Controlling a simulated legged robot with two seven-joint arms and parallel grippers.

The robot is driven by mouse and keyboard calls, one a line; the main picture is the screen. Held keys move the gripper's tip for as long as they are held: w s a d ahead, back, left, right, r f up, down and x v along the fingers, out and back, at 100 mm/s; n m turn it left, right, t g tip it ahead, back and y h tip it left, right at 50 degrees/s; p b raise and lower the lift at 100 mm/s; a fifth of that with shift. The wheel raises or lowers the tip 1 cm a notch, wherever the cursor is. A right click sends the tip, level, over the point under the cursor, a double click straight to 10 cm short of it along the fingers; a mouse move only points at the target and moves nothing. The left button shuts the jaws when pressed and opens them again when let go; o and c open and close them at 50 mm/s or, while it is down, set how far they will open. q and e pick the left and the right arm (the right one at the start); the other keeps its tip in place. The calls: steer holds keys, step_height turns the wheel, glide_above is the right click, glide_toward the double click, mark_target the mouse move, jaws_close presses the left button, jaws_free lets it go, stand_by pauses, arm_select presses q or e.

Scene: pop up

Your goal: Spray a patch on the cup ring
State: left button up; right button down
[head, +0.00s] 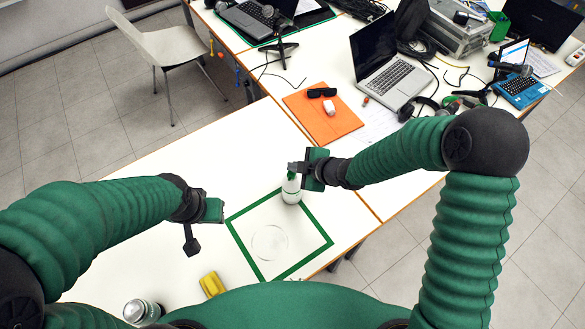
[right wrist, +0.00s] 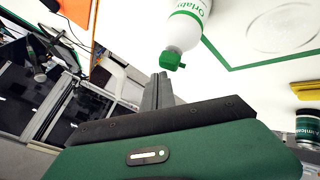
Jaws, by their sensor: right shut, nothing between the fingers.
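A white spray bottle (head: 291,190) with a green nozzle stands upright on the white table, at the top edge of the green-outlined square (head: 317,222). The bottle also shows in the right wrist view (right wrist: 190,20). A faint cup ring (head: 270,242) lies inside the square; it also shows in the right wrist view (right wrist: 283,25). My right gripper (head: 295,167) is shut and empty, its fingertips close to the bottle's nozzle (right wrist: 171,60). I cannot tell whether they touch. My left gripper (head: 214,210) is left of the square, away from the bottle; its fingers do not show clearly.
A yellow block (head: 212,284) and a jar (head: 143,311) are near the front table edge. A laptop (head: 385,65) and cables crowd the back. The table behind my left gripper is clear.

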mark_target(295, 174)
arm_select(q)
steer(key=shift+r, duration=0.1)
arm_select(e)
steer(key=shift+r, duration=0.1)
